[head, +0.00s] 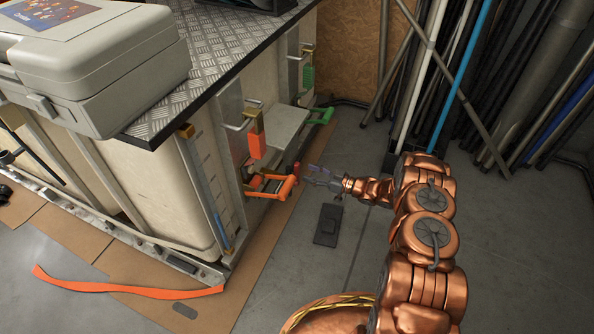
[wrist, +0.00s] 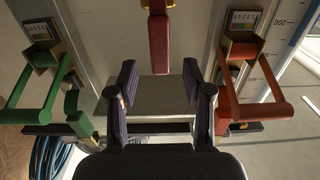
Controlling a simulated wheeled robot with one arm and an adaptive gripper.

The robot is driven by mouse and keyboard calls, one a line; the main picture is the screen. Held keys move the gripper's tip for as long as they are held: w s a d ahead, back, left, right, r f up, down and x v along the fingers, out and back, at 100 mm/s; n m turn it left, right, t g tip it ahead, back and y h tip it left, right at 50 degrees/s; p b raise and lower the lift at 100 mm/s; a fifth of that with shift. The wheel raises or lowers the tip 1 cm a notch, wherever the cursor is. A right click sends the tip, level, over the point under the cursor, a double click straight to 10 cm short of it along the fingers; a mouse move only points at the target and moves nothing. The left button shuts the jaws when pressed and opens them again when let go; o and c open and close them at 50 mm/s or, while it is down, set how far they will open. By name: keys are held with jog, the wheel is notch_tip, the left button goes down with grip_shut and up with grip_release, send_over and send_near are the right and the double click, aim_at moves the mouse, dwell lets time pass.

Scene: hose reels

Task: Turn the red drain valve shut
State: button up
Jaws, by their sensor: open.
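The red drain valve's lever (wrist: 159,45) is dark red and shows at the top centre of the wrist view, with a yellowish fitting at its upper end. It seems to be the small dark red piece (head: 296,169) beside my gripper in the head view. My gripper (wrist: 160,72) is open, its two dark fingers spread on either side of the lever's free end. I see gaps on both sides and no contact. In the head view my gripper (head: 318,175) points left at the tank's lower side. The valve body is mostly hidden.
An orange-red U-shaped handle (wrist: 250,108) and a green one (wrist: 35,100) flank the lever. A grey shelf (head: 276,126) juts from the tank (head: 158,180). A hanging orange lever (head: 257,146) is near. Pipes (head: 440,75) lean behind; floor at right is clear.

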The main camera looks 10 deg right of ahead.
aim_at(297, 169)
jog(key=shift+b+x, duration=0.85)
jog(key=shift+x, duration=2.05)
grip_shut()
